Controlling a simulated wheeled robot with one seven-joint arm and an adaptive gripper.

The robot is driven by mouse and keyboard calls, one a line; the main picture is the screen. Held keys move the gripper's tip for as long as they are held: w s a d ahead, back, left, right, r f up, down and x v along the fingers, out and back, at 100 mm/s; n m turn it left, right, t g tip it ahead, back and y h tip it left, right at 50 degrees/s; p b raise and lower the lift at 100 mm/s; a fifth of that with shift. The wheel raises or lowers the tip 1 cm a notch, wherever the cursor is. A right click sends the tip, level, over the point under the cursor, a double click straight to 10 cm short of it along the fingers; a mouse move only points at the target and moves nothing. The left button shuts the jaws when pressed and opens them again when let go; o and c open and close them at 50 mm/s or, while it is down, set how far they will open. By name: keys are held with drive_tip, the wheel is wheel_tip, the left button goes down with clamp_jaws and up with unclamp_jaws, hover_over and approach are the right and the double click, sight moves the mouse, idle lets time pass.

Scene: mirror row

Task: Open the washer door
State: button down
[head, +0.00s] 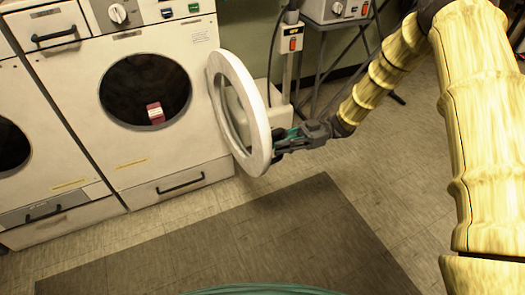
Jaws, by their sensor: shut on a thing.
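The washer (85,115) is a cream front-loader at the left of the head view. Its round door (221,90), a thick white ring with a clear bulging middle, stands swung well open on the washer's right side. The dark drum opening (130,85) is uncovered, with a small red box (155,112) in it. My gripper (281,143) is at the door's lower right rim and is shut on it. The exact contact is partly hidden behind the rim. My arm reaches in from the right.
Another machine (45,190) stands close on the left. A drawer (180,184) with a black handle is below the drum opening. A dark mat (250,245) lies on the tiled floor in front. A stand with a red-switched box (291,42) is behind the door.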

drive_tip(key=shift+w+d, duration=1.55)
drive_tip(key=shift+d, duration=0.25)
drive_tip(key=c, duration=1.7)
unclamp_jaws()
drive_tip(key=v, duration=1.2)
drive_tip(key=shift+f, duration=0.1)
